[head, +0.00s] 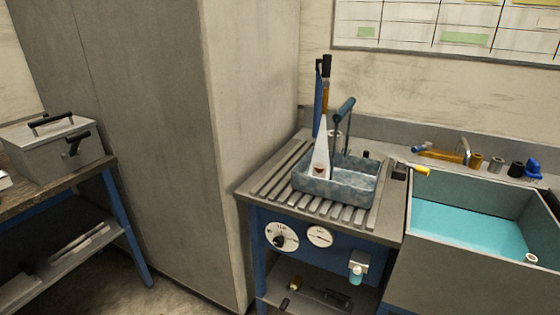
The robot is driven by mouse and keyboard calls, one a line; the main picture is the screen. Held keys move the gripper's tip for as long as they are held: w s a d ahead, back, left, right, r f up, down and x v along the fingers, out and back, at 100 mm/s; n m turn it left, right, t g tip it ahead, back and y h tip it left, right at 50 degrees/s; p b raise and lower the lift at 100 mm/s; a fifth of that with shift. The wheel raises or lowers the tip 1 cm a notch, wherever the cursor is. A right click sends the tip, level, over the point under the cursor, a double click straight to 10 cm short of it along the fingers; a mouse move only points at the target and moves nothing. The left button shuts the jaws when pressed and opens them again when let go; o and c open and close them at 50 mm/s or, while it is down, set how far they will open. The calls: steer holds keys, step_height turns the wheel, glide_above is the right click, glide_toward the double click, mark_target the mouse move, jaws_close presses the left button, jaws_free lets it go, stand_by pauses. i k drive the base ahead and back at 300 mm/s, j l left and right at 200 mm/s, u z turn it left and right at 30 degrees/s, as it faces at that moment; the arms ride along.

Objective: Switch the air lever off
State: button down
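No lever in the head view carries a readable air label. A small yellow handle (416,168) on a dark base sticks out to the right at the joint between the slatted bench and the sink; it looks like a lever, but I cannot tell whether it is the air lever. A dark handle (346,108) stands tilted behind the stone-grey tray. The blue bench front (337,245) carries a white dial with a black knob (281,239), a white gauge (320,236) and a small pale fitting (358,266). My gripper is not in view.
The slatted bench (270,178) bears a grey tray (360,185) with a white pointed tool (321,150). A sink (440,256) of turquoise liquid stands right. A tall grey cabinet (150,120) stands left of the bench. A side table (60,185) bears a metal box (45,140).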

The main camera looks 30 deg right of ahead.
mark_target(401, 163)
steer(key=z, duration=1.25)
steer(key=i+j+u, duration=0.15)
steer(key=u, duration=0.25)
steer(key=i, duration=0.1)
